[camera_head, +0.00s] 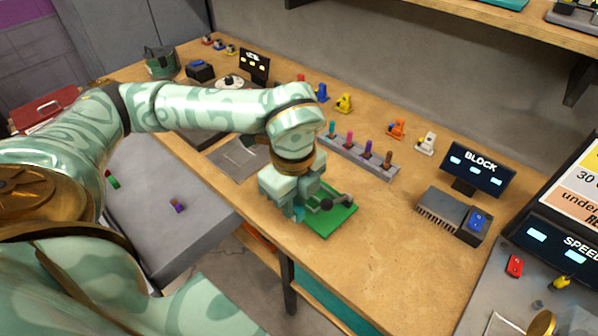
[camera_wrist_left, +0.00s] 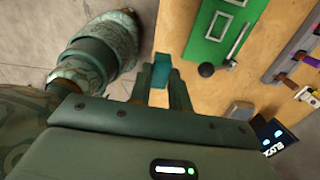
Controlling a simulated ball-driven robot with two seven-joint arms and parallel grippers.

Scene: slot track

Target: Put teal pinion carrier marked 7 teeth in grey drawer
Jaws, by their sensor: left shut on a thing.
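My left gripper (camera_head: 297,212) is shut on a small teal piece, which I take as the teal pinion carrier (camera_wrist_left: 160,72). In the left wrist view the piece sits between the two fingers (camera_wrist_left: 160,88); no tooth marking is readable. In the head view the gripper is at the near edge of the wooden table, beside a green plate (camera_head: 335,222) with a dark lever on it, and mostly hides the piece. No grey drawer can be made out for certain; a grey surface (camera_head: 165,245) lies left of the table. My right gripper is not in view.
A grey rack (camera_head: 345,155) with several coloured pegs stands behind the green plate. A BLOCK display (camera_head: 478,170) and a dark ribbed block (camera_head: 440,208) stand to the right. Small coloured pieces (camera_head: 177,205) lie on the grey surface. The front right of the table is clear.

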